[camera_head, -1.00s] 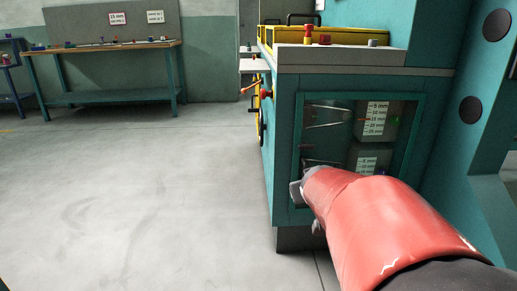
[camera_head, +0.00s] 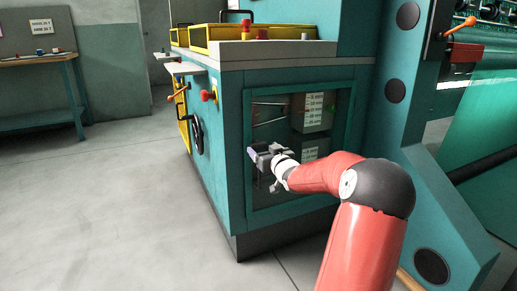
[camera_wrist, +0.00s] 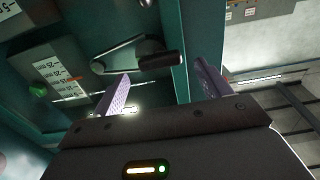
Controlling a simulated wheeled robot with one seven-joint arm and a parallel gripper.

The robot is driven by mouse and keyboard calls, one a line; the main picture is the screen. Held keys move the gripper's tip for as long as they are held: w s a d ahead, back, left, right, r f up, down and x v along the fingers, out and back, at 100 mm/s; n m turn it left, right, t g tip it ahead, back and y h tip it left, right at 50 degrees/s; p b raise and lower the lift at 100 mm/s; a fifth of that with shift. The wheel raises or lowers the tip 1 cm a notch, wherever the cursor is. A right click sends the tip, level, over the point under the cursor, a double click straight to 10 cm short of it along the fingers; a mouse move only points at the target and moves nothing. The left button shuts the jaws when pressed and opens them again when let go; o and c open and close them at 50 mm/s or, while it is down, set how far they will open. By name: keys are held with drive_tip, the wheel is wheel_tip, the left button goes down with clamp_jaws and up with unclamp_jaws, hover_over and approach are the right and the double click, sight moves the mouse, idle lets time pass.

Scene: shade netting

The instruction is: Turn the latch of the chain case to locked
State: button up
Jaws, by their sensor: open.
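The chain case (camera_head: 250,125) is a teal cabinet with a dark see-through window framed in teal. My gripper (camera_head: 255,158) is in front of the window's left part in the head view. In the wrist view my gripper (camera_wrist: 160,84) is open, with two pale purple fingers apart and nothing between their tips. A short dark cylindrical handle (camera_wrist: 160,60), probably the latch, lies just beyond the fingertips, beside the teal frame. The fingers do not appear to touch it. In the head view my gripper and arm hide this spot.
Behind the window are label plates (camera_head: 313,104) with millimetre marks. A black handwheel (camera_head: 196,133) and a red knob (camera_head: 209,95) stick out on the case's left side. Yellow trays (camera_head: 225,37) stand on top. Open floor (camera_head: 90,200) lies to the left.

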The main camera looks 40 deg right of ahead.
sight(260, 145)
drive_tip(key=shift+x, duration=1.65)
drive_tip(key=shift+c, duration=0.5)
drive_tip(key=c, duration=0.9)
